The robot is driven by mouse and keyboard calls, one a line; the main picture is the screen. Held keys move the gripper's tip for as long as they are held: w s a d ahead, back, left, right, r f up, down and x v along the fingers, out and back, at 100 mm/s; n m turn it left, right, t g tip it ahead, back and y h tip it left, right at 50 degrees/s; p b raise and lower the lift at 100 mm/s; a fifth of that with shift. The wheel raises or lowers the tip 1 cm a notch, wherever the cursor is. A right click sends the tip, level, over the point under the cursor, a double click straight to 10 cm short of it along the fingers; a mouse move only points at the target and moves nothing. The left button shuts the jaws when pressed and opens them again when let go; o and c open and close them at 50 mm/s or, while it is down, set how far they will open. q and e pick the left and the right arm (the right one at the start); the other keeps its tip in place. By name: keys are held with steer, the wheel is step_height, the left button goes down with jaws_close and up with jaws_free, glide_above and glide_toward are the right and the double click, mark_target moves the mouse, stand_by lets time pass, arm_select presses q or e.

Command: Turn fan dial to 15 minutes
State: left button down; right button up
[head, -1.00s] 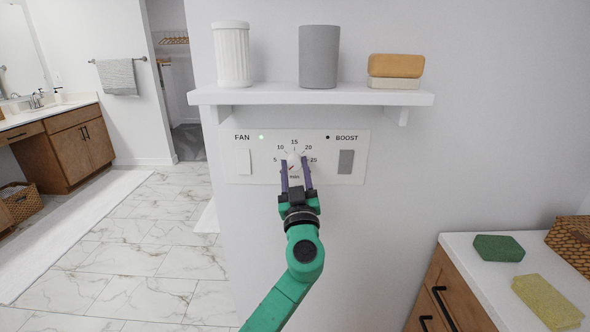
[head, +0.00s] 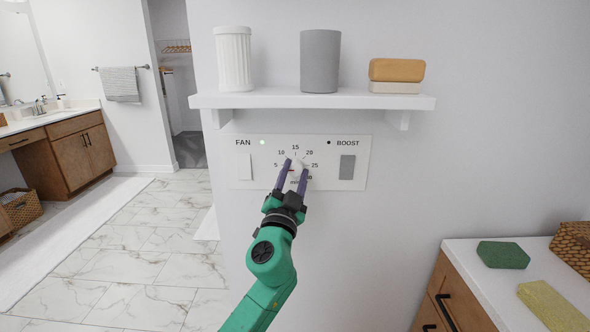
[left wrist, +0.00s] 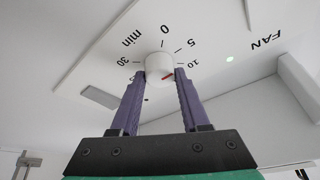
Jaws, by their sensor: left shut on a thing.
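The fan dial (head: 297,163) is a small white knob on a white wall panel (head: 350,140), with minute numbers around it. My left gripper (head: 296,167) is shut on the knob, one purple finger on each side, and leans to the right. The knob also shows between the fingertips in the left wrist view (left wrist: 159,64). Its red pointer mark slants toward the 10 there, but the fingers hide part of the scale, so I cannot tell the exact reading. My right gripper is not in view.
A white shelf (head: 310,101) above the panel holds a ribbed white cup (head: 234,60), a grey cup (head: 320,62) and stacked soap bars (head: 397,70). A counter (head: 480,250) with a green sponge (head: 503,254) stands at lower right. A BOOST switch (head: 347,167) is right of the dial.

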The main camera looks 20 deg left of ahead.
arm_select(q)
steer(key=m+g+h+p, duration=0.1)
steer(key=m+p, duration=0.4)
steer(key=p, duration=0.2)
steer(key=m+g+h+p, duration=0.1)
steer(key=m+g+p, duration=0.1)
steer(key=m+p, duration=0.4)
steer(key=r+m+g+h+p, duration=0.1)
steer(key=m+g+p, duration=0.1)
steer(key=m+p, duration=0.3)
steer(key=shift+a+m+h+p, duration=0.15)
steer(key=shift+m+h+p, duration=0.2)
steer(key=shift+p, duration=1.85)
steer(key=shift+s+f+m+g+y+p, duration=0.1)
steer(key=shift+f+m+g+y+p, duration=0.15)
steer(key=shift+m+g+y+p, duration=0.6)
steer(key=shift+m+t+h+p, duration=0.25)
steer(key=shift+m+h+p, duration=0.05)
steer(key=shift+h, duration=0.1)
steer(key=shift+f, duration=0.1)
steer(key=shift+c, duration=1.9)
jaws_free()
